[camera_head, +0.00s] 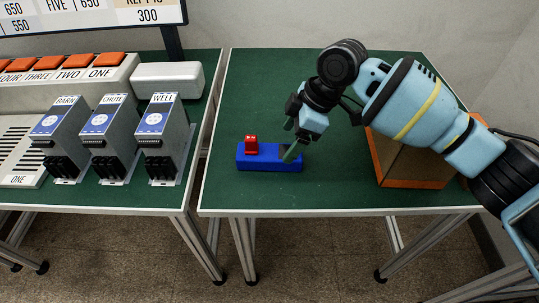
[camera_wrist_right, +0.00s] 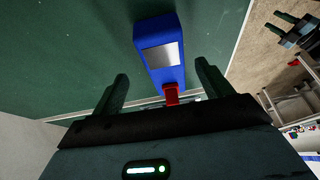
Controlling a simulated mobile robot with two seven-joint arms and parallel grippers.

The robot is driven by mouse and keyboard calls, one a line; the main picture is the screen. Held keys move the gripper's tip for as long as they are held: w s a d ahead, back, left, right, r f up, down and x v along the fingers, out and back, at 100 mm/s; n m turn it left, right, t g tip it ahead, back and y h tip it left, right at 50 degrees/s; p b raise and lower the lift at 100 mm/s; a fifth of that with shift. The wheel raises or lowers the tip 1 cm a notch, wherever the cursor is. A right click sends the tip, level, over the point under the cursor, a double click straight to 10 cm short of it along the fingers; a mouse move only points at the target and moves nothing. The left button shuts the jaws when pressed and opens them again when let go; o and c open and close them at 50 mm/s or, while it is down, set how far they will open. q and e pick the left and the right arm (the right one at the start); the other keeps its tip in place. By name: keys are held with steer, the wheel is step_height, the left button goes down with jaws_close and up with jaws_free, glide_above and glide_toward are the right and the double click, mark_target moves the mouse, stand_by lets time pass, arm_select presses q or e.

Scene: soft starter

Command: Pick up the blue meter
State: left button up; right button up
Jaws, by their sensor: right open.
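The blue meter (camera_head: 256,164) lies flat near the front edge of the right green table, with a red part (camera_head: 251,145) standing at its left end. In the right wrist view the meter (camera_wrist_right: 155,35) shows a grey screen and its red part (camera_wrist_right: 171,94) points toward the gripper. My right gripper (camera_head: 290,140) is open at the meter's right end, one finger overlapping it in the head view; touching cannot be told. In the right wrist view its fingers (camera_wrist_right: 162,72) are spread either side of the meter's line. A dark two-pronged shape (camera_wrist_right: 289,29), apparently my left gripper, is at the upper right.
An orange-edged brown box (camera_head: 400,160) stands on the right of the table beneath my right arm. The left table holds several grey units (camera_head: 163,135) and a row of orange buttons (camera_head: 108,59). A gap separates the tables. Green surface behind the meter is clear.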

mark_target(282, 151)
steer(key=shift+s+x, duration=0.15)
steer(key=shift+x, duration=1.2)
steer(key=shift+s+x, duration=0.15)
steer(key=shift+x, duration=1.2)
steer(key=shift+d, duration=0.15)
steer(key=c, duration=1.3)
steer(key=shift+r, duration=0.15)
steer(key=shift+r, duration=0.25)
step_height(282, 151, up, 3)
steer(key=shift+s, duration=0.15)
steer(key=s+r+p, duration=0.1)
steer(key=s, duration=1.4)
steer(key=shift+s+a, duration=0.4)
steer(key=shift+a, duration=0.05)
